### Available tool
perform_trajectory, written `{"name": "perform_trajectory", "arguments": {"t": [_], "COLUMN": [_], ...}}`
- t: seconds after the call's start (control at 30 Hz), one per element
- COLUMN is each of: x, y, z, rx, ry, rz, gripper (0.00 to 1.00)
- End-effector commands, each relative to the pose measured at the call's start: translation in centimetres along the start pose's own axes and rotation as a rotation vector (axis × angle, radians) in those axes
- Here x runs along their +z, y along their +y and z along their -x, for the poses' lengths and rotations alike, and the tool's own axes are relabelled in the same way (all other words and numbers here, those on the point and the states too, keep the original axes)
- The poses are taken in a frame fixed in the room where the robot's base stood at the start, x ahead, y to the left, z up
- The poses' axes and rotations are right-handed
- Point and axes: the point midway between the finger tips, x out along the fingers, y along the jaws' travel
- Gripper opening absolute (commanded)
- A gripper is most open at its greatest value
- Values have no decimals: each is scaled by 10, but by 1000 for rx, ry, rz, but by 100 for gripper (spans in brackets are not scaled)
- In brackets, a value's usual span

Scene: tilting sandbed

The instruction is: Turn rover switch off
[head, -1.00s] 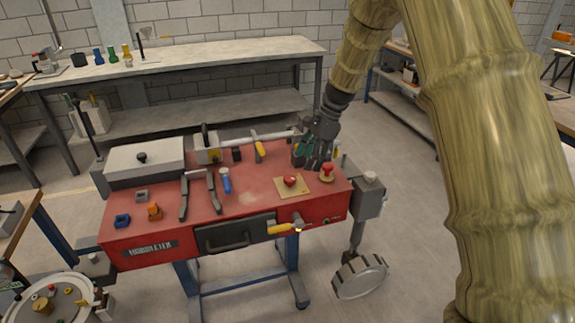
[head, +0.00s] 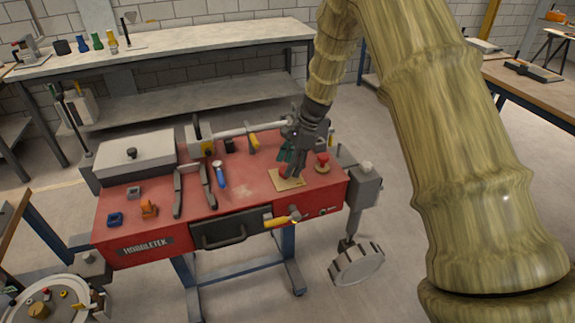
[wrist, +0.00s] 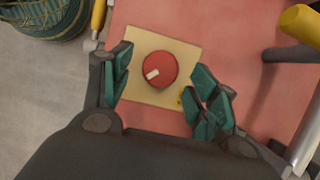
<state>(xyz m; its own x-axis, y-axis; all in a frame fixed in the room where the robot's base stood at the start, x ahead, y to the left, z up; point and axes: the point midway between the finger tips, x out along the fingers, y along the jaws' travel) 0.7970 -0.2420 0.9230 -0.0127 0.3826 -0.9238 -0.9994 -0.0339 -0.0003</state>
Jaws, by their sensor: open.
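A round red knob (wrist: 160,69) with a white pointer mark sits on a tan square plate (wrist: 185,45) in the wrist view. The pointer is toward the lower left of the knob. I take this knob as the rover switch; no label on it is readable. My gripper (wrist: 161,72) is open, with one teal-padded finger on each side of the knob and gaps between. In the head view my gripper (head: 290,172) is over the tan plate (head: 283,184) on the red bench and mostly hides the knob.
A red mushroom-shaped knob (head: 322,160) stands just right of the plate. A yellow-handled lever (head: 281,221) sticks out at the bench front. A blue-handled tool (head: 219,178) and a grey fork-like part (head: 193,189) lie to the left. A handwheel (head: 357,265) hangs at the lower right.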

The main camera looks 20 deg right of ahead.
Motion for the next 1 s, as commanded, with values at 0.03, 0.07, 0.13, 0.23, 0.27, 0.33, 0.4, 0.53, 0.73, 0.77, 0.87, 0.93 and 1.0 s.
{"name": "perform_trajectory", "arguments": {"t": [0.03, 0.07, 0.13, 0.23, 0.27, 0.33, 0.4, 0.53, 0.73, 0.77, 0.87, 0.93, 1.0], "x": [0, 0, 0, 0, 0, 0, 0, 0, 0, 0, 0, 0, 0], "y": [0, 0, 0, 0, 0, 0, 0, 0, 0, 0, 0, 0, 0], "z": [-5, -7, -11, -13, -14, -14, -14, -14, -14, -14, -14, -14, -14], "rx": [2, 1, 0, -1, -1, -1, -1, -1, -1, -1, 0, 1, 5], "ry": [0, 0, 0, 0, 0, 0, 0, 0, 0, 0, 0, 0, 0], "rz": [0, -1, -1, 0, 0, 0, 0, 0, 0, 0, 0, 4, 12], "gripper": [60, 60, 60, 60, 60, 60, 60, 53, 16, 14, 14, 14, 14]}}
